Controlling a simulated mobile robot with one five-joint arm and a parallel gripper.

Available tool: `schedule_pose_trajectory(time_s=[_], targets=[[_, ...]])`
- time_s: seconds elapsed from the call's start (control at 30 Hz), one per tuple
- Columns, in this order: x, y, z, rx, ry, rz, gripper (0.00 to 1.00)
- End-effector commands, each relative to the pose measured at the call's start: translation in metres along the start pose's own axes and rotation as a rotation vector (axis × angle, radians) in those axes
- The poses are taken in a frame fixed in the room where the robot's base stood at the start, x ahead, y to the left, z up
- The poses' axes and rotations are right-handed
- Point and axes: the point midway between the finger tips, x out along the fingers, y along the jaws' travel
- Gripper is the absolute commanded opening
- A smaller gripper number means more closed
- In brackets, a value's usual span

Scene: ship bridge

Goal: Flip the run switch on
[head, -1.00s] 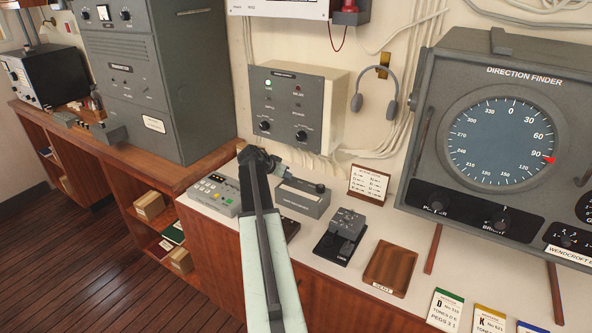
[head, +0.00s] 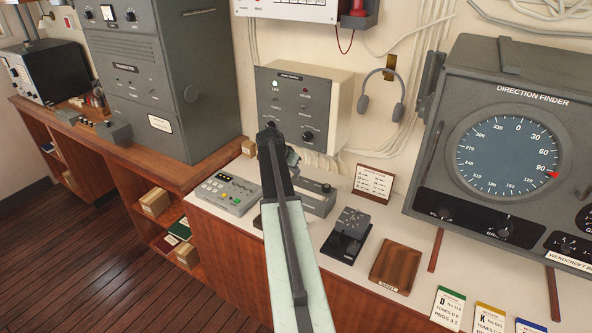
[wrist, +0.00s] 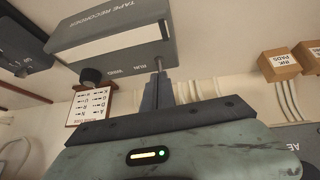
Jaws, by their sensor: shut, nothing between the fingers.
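The grey tape recorder (head: 319,203) is a low box on the white counter, partly hidden behind my arm in the head view. In the wrist view the tape recorder (wrist: 120,45) fills the upper middle, with upside-down lettering and a dark knob (wrist: 92,76). A small thin metal run switch (wrist: 159,63) shows beside the RUN and WIND lettering. My gripper (wrist: 158,82) is shut and empty, its tips right at the switch in the picture. I cannot tell whether they touch. In the head view my gripper (head: 290,156) is mostly hidden behind my arm.
A keypad unit (head: 225,193) stands left of the recorder. A card stand (head: 373,182), a black key unit (head: 346,236) and a brown tray (head: 397,266) are to the right. The grey wall panel (head: 302,105) is behind, with the direction finder (head: 510,150) far right.

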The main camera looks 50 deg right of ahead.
Motion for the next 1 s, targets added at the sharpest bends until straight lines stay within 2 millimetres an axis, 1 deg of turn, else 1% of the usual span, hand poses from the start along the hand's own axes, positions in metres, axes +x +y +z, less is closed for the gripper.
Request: schedule_pose_trajectory(time_s=[0.03,0.1,0.43,0.57,0.67,0.77,1.0], targets=[[-0.005,-0.001,-0.002,-0.001,0.0,-0.001,0.0],[-0.006,-0.001,-0.002,-0.003,0.001,-0.002,0.0],[-0.007,-0.003,-0.002,-0.004,0.001,-0.003,0.0],[-0.016,-0.002,-0.004,-0.004,0.001,-0.003,0.0],[-0.031,-0.002,-0.008,-0.005,0.001,-0.003,0.0],[-0.052,-0.003,-0.012,-0.007,0.001,-0.004,0.0],[-0.11,-0.001,-0.027,-0.005,0.001,-0.003,0.0]])
